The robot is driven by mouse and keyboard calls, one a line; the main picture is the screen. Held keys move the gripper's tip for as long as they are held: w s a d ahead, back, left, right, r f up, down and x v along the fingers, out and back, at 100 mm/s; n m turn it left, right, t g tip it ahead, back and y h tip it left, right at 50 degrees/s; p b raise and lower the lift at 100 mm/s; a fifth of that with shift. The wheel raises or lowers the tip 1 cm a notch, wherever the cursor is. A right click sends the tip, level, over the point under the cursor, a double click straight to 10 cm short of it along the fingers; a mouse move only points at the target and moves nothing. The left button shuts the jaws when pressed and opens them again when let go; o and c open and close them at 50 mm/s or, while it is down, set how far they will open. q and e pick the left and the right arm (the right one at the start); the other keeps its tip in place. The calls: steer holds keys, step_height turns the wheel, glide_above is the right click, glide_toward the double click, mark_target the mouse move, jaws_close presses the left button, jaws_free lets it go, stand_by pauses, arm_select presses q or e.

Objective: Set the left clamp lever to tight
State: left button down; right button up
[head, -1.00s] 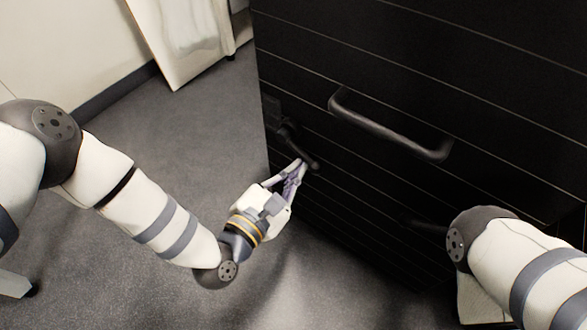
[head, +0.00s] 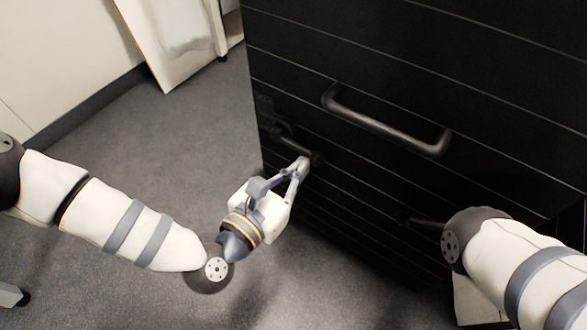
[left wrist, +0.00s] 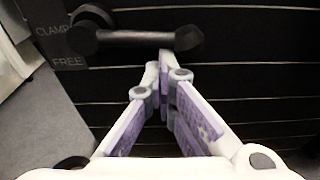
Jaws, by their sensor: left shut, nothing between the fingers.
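The left clamp lever (head: 293,142) is a dark bar on the left part of the black front, ending in a round knob. In the left wrist view the lever (left wrist: 140,39) lies nearly level, its pivot at the left and its knob at the right. The printed words CLAMP and FREE (left wrist: 68,61) stand left of it, CLAMP above FREE. My left gripper (head: 304,162) is shut and empty, its fingertips close beside the knob. In the left wrist view its fingertips (left wrist: 159,64) are just below the bar; I cannot tell if they touch. My right gripper is out of view.
A bar handle (head: 385,125) juts from the black panelled front (head: 400,60) above and right of the lever. Another dark lever (head: 424,220) shows beside my right arm. Grey floor (head: 180,130) is open on the left. A white panel leans at the back.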

mark_target(309, 153)
arm_select(q)
steer(key=shift+s+d+r+n+b, duration=0.1)
steer(key=shift+d+r+n+b, duration=0.1)
steer(key=shift+r+n, duration=0.3)
steer(key=shift+s+d+r+n+b, duration=0.1)
steer(key=shift+r+n+b, duration=0.1)
steer(key=shift+r+n, duration=0.25)
steer(key=shift+s+d+r+n, duration=0.1)
steer(key=shift+r+n, duration=0.45)
steer(key=shift+n, duration=0.1)
steer(key=shift+r, duration=0.4)
steer(key=v, duration=1.2)
steer(key=shift+a, duration=0.2)
